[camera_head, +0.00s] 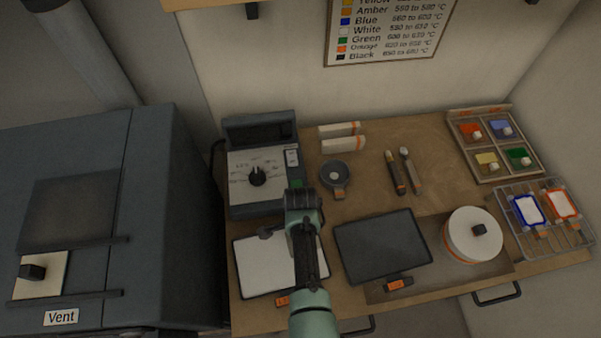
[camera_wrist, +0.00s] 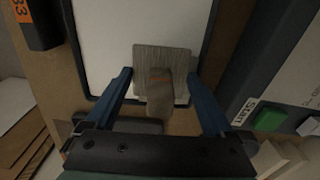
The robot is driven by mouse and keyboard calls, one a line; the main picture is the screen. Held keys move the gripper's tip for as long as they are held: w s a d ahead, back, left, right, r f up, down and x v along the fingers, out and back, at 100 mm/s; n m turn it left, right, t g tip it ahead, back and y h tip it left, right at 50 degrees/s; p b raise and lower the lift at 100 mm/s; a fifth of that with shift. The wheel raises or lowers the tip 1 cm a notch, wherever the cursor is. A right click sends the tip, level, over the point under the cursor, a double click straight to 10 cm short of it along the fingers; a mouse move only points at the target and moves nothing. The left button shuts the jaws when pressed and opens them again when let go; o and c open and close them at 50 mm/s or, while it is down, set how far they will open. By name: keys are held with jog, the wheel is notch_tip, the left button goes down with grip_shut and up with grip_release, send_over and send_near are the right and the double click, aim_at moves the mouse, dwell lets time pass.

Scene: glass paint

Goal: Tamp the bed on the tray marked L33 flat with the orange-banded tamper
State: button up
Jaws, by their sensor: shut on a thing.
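The white bed (camera_head: 262,265) lies on a dark-rimmed tray at the front left of the bench, beside my arm. An orange tag (camera_head: 283,299) hangs on its front edge, partly hidden by my arm; in the wrist view the tag (camera_wrist: 20,10) reads "33". My gripper (camera_wrist: 160,80) has its blue fingers either side of the tamper's handle (camera_wrist: 160,100). Whether the head touches the bed cannot be told. The head view mostly hides the gripper behind my arm.
A second, dark tray (camera_head: 382,240) lies right of the arm, with a white orange-banded pot (camera_head: 470,235) beyond it. The control box (camera_head: 262,180) stands behind the bed; its green Start button (camera_wrist: 270,117) shows in the wrist view. A small dark bowl (camera_head: 335,172) stands behind the trays.

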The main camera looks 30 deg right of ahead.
dwell(0.6)
jog(key=shift+r+p, duration=1.05)
notch_tip(320, 180, up, 4)
jog(key=p, duration=0.4)
jog(key=shift+r, duration=0.1)
jog(key=shift+f, duration=0.2)
